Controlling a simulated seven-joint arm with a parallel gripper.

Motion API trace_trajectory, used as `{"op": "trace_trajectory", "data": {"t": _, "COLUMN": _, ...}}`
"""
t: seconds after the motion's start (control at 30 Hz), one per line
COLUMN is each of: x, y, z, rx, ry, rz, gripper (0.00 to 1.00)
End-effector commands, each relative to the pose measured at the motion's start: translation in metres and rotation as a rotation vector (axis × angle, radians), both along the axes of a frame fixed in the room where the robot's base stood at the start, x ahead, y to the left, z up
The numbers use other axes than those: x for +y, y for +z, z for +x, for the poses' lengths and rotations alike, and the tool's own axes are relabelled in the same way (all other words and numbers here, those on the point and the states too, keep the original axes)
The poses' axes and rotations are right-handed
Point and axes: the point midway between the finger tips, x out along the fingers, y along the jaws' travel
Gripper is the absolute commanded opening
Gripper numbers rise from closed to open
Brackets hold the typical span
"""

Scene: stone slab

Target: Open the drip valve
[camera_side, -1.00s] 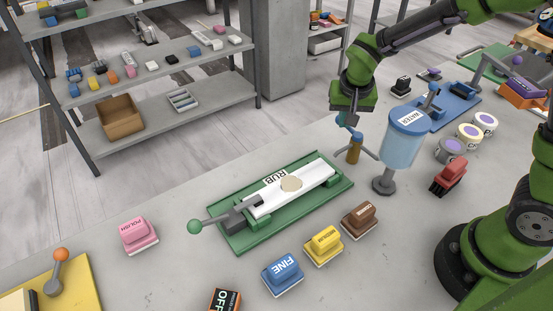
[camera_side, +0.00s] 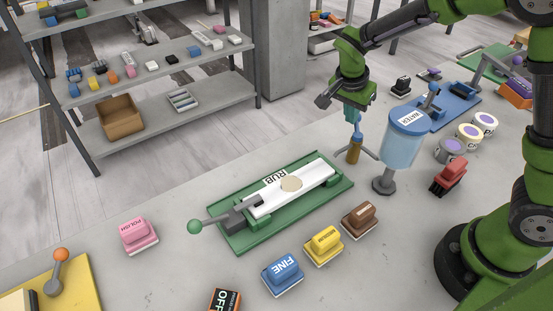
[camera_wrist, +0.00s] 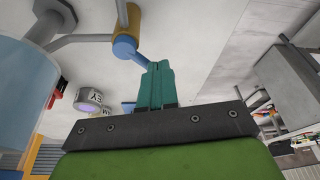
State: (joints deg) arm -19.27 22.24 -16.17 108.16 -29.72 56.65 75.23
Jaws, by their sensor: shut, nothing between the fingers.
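The water tank (camera_side: 402,150) is a light blue cylinder with a darker blue lid labelled WATER, on a grey stand. Beside it a brass valve body (camera_side: 353,153) sits on its pipe, with a blue handle (camera_side: 357,132) on top. In the wrist view the brass body (camera_wrist: 130,22) and the blue hub with its lever (camera_wrist: 125,46) show close up. My gripper (camera_side: 353,119) is shut and empty, just above the valve. In the wrist view its teal fingertips (camera_wrist: 158,66) are at the end of the blue lever. I cannot tell whether they touch it.
A green fixture (camera_side: 235,235) holds a white strip marked RUB. Labelled blocks stand in front: blue FINE (camera_side: 283,272), yellow (camera_side: 324,246) and brown (camera_side: 360,219). Round jars (camera_side: 485,124) and a red block (camera_side: 449,177) stand right of the tank.

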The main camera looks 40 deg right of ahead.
Motion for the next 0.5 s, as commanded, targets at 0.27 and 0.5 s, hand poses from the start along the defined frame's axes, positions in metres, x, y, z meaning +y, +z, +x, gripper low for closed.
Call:
{"op": "trace_trajectory", "data": {"t": 0.27, "x": -0.01, "y": 0.0, "z": -0.003, "rx": 0.0, "ry": -0.265, "rz": -0.001, "gripper": 0.0}}
{"op": "trace_trajectory", "data": {"t": 0.5, "x": -0.017, "y": 0.0, "z": -0.008, "rx": 0.0, "ry": -0.48, "rz": -0.001, "gripper": 0.0}}
